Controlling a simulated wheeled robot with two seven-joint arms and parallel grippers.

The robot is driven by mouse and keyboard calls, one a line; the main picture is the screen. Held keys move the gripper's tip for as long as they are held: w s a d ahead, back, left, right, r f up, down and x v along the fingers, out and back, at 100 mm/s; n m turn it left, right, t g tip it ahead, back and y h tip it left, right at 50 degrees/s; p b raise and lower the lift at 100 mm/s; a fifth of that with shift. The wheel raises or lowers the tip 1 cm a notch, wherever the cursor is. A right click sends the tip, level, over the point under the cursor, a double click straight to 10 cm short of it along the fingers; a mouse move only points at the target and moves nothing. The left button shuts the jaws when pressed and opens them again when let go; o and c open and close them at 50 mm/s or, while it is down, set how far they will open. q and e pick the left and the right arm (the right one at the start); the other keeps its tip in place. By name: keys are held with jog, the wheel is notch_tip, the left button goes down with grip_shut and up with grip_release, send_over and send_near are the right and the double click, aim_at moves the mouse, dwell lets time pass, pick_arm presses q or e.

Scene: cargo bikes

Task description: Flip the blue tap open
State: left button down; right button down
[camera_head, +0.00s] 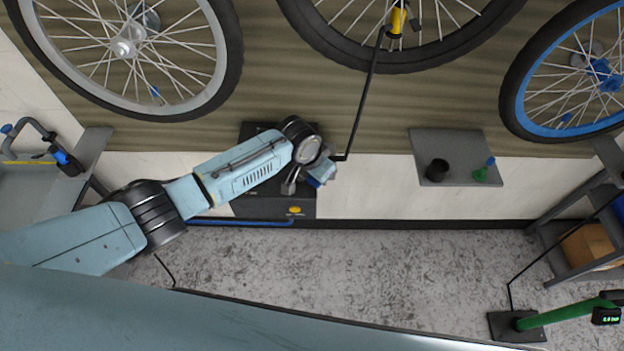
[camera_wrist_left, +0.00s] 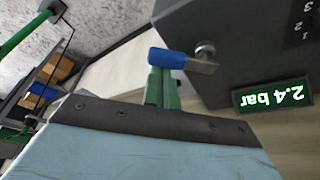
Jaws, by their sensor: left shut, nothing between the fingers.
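The blue tap (camera_wrist_left: 168,59) shows in the left wrist view as a short blue lever, on a silver pivot (camera_wrist_left: 205,56) on the side of a dark box (camera_wrist_left: 235,35). The lever points left in that picture. My left gripper (camera_wrist_left: 162,86) is shut and empty, its green fingers just under the lever's blue end. I cannot tell whether they touch it. In the head view my left arm reaches over the black box (camera_head: 268,205) on the floor by the wall, and the wrist hides most of the tap. My right gripper is not in view.
A lit display (camera_wrist_left: 272,97) reads 2.4 bar, upside down. A black hose (camera_head: 367,95) runs from the box to a wheel's yellow valve piece (camera_head: 396,22). A grey shelf (camera_head: 455,145) holds a black cup and a green item. The floor between is clear.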

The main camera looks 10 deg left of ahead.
pick_arm(q)
jog(key=shift+s+a+m+g, duration=0.25)
jog(key=shift+s+m, duration=0.2)
jog(key=shift+m, duration=0.55)
jog(key=shift+s+m+h, duration=0.2)
jog(key=shift+m+h, duration=0.2)
jog(key=m, duration=0.1)
jog(key=a+m+g, duration=0.1)
jog(key=shift+s+m, duration=0.35)
jog(key=shift+m, duration=0.05)
jog(key=m, duration=0.1)
jog(key=s+a+m, duration=0.1)
jog(key=shift+m+g+h, duration=0.3)
jog(key=shift+g, duration=0.05)
jog(key=shift+a, duration=0.1)
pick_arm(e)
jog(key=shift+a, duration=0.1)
pick_arm(q)
jog(key=shift+s+a, duration=0.1)
jog(key=shift+s, duration=0.05)
notch_tip(320, 180, up, 10)
jog(key=shift+d+f, duration=0.25)
jog(key=shift+d, duration=0.05)
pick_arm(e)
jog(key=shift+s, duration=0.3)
